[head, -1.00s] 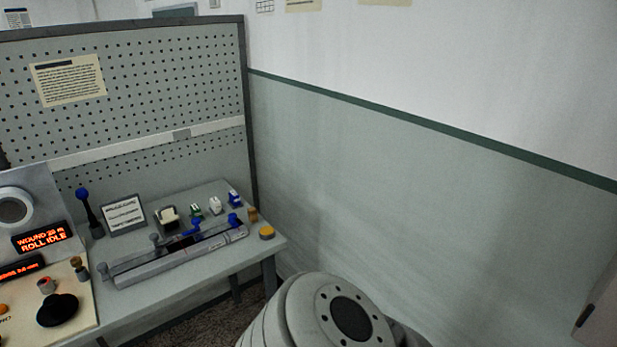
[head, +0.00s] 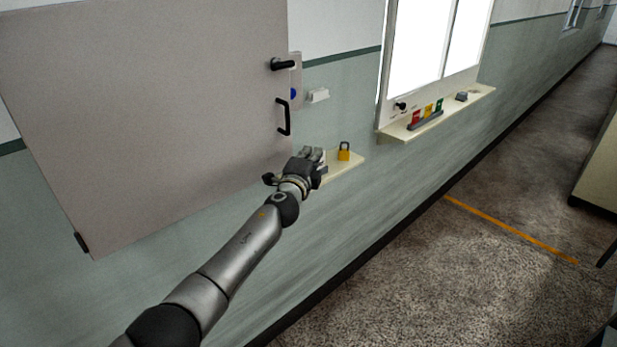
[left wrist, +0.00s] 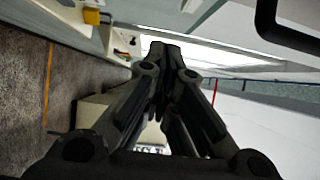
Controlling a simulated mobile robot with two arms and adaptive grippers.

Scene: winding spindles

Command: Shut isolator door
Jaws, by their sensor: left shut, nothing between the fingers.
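The isolator door (head: 150,110) is a large grey panel on the wall at the left of the head view. It has a black bar handle (head: 284,117) near its right edge and a black rotary latch handle (head: 283,64) above that. Its right edge lies close to a narrow grey strip; I cannot tell whether it is fully seated. My left gripper (head: 314,154) is shut and empty, below and right of the bar handle and apart from it. In the left wrist view, the gripper (left wrist: 172,48) has its fingers together; a black bar (left wrist: 285,32) shows at upper right. My right gripper is out of view.
A small shelf (head: 350,166) with a yellow padlock (head: 343,152) is just beyond the left gripper. Further right, a window sill (head: 455,108) holds coloured items. The speckled floor (head: 430,270) with an orange line (head: 510,230) is open at right.

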